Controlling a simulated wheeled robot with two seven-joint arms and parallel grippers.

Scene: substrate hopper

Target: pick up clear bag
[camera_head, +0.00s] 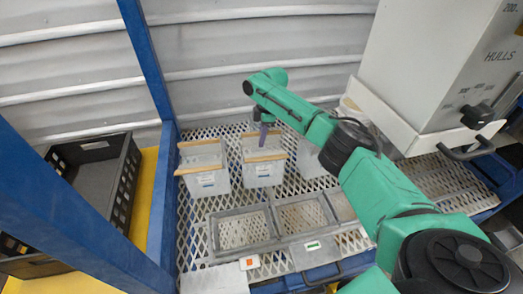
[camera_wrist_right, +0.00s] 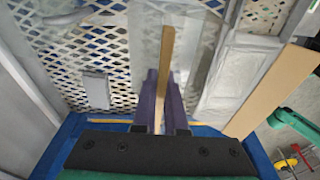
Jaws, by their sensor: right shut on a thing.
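I cannot tell whether the bag's bottom touches the deck. My left gripper is out of view.
A neighbouring bag (camera_wrist_right: 232,80) is close beside the held one. Grey open frames (camera_head: 240,229) lie in front of the bags. A hopper marked HULLS (camera_head: 430,60) stands at the right. A black crate (camera_head: 122,190) and blue post (camera_head: 150,60) are at left.

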